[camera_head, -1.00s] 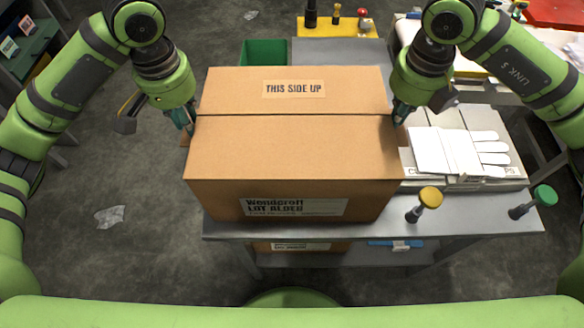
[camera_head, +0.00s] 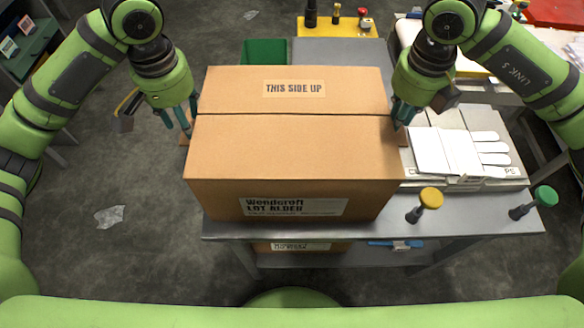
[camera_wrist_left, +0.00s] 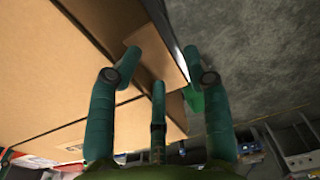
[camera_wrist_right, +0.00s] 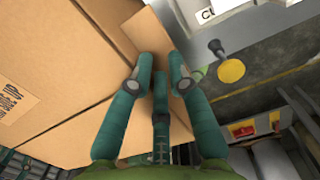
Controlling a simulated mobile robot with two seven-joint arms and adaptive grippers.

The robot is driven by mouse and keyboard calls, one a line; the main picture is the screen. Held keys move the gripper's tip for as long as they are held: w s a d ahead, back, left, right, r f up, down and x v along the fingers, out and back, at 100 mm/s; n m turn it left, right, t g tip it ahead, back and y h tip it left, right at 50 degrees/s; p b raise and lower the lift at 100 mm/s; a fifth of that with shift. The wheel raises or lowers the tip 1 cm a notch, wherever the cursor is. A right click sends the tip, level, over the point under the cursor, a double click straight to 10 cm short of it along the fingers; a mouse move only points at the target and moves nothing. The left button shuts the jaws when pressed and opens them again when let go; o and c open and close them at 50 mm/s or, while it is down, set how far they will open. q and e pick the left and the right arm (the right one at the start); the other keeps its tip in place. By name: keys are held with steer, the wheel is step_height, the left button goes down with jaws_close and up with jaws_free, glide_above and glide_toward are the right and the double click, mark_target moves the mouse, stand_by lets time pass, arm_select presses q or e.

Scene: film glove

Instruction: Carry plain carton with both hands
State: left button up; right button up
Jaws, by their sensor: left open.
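The plain brown carton (camera_head: 290,150), labelled THIS SIDE UP, sits closed and upright on the grey table. A cardboard flap sticks out from each side; the left one (camera_wrist_left: 150,45) shows in the left wrist view, the right one (camera_wrist_right: 135,25) in the right wrist view. My left gripper (camera_head: 180,128) is open at the carton's left side, its fingers spread around the flap. My right gripper (camera_head: 400,118) is at the right side, fingers near the other flap and closer together than the left's. I cannot tell whether they press on it.
White gloves (camera_head: 455,152) lie on boxes right of the carton. A yellow knob (camera_head: 430,198) and a green knob (camera_head: 545,196) stand at the table's front right. Another carton (camera_head: 300,246) sits on the shelf below. A green bin (camera_head: 264,52) is behind. Floor at left is mostly clear.

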arm_select(q)
step_height(320, 180, up, 8)
steer(key=shift+s+d+f, duration=0.15)
steer(key=shift+d+f, duration=0.05)
steer(key=shift+d, duration=0.05)
arm_select(e)
steer(key=shift+a+r, duration=0.1)
steer(key=shift+a, duration=0.3)
steer(key=shift+o, duration=0.3)
steer(key=o, duration=0.6)
steer(key=shift+r, duration=0.1)
step_height(320, 180, up, 8)
steer(key=shift+s, duration=0.3)
arm_select(q)
steer(key=a+p, duration=0.1)
steer(key=a, duration=0.5)
steer(key=shift+s+a+p, duration=0.15)
steer(key=shift+a+p, duration=0.05)
steer(key=shift+p, duration=0.15)
arm_select(e)
steer(key=shift+d+r, duration=0.25)
steer(key=shift+r, duration=0.45)
